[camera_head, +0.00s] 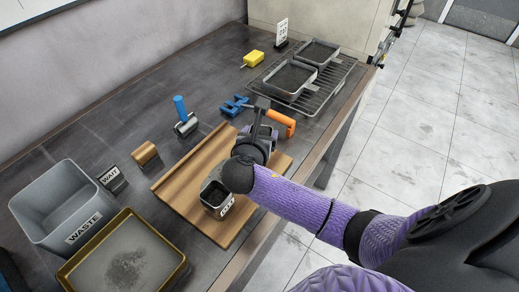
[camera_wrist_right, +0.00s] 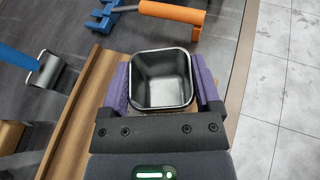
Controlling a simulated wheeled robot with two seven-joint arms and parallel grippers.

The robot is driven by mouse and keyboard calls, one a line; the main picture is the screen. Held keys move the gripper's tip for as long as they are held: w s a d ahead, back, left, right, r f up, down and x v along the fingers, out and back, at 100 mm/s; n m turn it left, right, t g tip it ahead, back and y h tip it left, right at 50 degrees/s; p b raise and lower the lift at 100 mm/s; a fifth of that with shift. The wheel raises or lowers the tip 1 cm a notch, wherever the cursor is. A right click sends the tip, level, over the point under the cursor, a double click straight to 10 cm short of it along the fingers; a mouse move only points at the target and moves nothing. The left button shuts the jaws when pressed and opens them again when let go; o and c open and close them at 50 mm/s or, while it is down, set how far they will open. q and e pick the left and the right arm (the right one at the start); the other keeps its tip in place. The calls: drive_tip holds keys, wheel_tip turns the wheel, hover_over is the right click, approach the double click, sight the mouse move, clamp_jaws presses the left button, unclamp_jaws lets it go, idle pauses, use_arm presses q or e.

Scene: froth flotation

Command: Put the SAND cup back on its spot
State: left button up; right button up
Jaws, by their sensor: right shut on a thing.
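My right gripper (camera_head: 260,132) is over the far part of the wooden board (camera_head: 178,189). In the wrist view its purple fingers (camera_wrist_right: 162,88) are shut on both sides of a square dark cup (camera_wrist_right: 163,75) with an empty-looking inside. The cup looks upright; its label does not show, so I cannot read whether it says SAND. The gripper body hides most of it in the head view. I cannot tell if its base touches the board. Another dark cup (camera_head: 213,193) with a small white label stands on the board's near part, beside my wrist. My left gripper is not in view.
A roller (camera_head: 186,124), a wooden block (camera_head: 145,153), the WASTE bin (camera_head: 50,215) and a gold-rimmed tray (camera_head: 165,245) are left. Pans (camera_head: 290,82) sit on a rack (camera_head: 335,85) behind.

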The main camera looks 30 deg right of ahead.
wheel_tip(320, 180, down, 4)
drive_tip(key=shift+r+b, duration=0.25)
drive_tip(key=shift+b, duration=0.45)
drive_tip(key=shift+r, duration=0.1)
drive_tip(key=o, duration=1.1)
drive_tip(key=shift+o, duration=0.2)
drive_tip(key=p+v, duration=0.4)
drive_tip(key=v, duration=0.8)
